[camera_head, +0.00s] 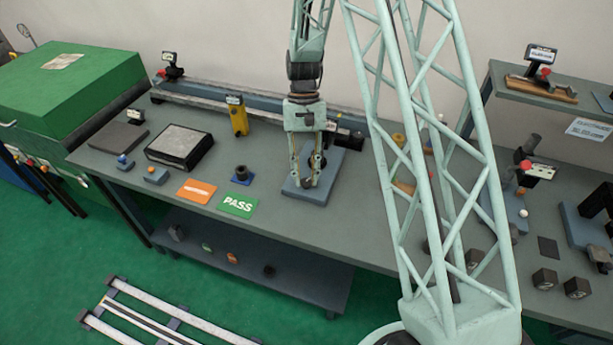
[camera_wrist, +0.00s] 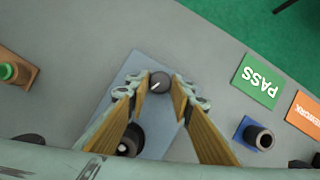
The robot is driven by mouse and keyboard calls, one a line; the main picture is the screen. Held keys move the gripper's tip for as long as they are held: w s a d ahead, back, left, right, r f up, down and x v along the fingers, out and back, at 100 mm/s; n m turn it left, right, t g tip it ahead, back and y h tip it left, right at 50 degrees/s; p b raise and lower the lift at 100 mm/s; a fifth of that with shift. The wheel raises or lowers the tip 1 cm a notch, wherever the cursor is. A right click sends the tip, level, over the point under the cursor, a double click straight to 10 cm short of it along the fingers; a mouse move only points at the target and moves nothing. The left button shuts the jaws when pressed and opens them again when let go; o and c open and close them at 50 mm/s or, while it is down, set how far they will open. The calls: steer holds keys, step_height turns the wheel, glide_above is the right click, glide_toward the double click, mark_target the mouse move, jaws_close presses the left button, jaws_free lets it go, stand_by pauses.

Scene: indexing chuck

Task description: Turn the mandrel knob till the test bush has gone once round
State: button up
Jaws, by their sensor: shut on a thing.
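The mandrel knob (camera_wrist: 159,82) is a dark round knob with a white pointer line, on a blue-grey base plate (camera_wrist: 122,88). The plate also shows in the head view (camera_head: 326,184). My gripper (camera_wrist: 159,90) points down with its fingertips on either side of the knob, shut on it; in the head view the gripper (camera_head: 307,184) largely hides it. A dark round part with a light centre (camera_wrist: 128,146) sits on the same plate, partly behind a finger; I cannot tell if it is the test bush. A black bush (camera_head: 241,173) stands on a blue pad beside the plate.
The green PASS card (camera_head: 238,206) and an orange card (camera_head: 196,190) lie left of the plate. A black-framed block (camera_head: 180,147) and a yellow upright piece (camera_head: 238,118) stand farther left. A long rail (camera_head: 215,97) runs along the bench's back.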

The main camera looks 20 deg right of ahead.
steer(key=n, duration=0.1)
steer(key=n+h, duration=0.1)
steer(key=n, duration=0.2)
steer(key=shift+a+n+h+b, duration=0.25)
steer(key=shift+n+h+b, duration=0.05)
steer(key=shift+h, duration=0.1)
steer(key=shift+n+h, duration=0.7)
steer(key=shift+n, duration=1.1)
steer(key=o, duration=0.9)
steer(key=shift+c, duration=0.2)
steer(key=shift+a+r, duration=0.1)
steer(key=v, duration=1.1)
steer(key=shift+r, duration=0.4)
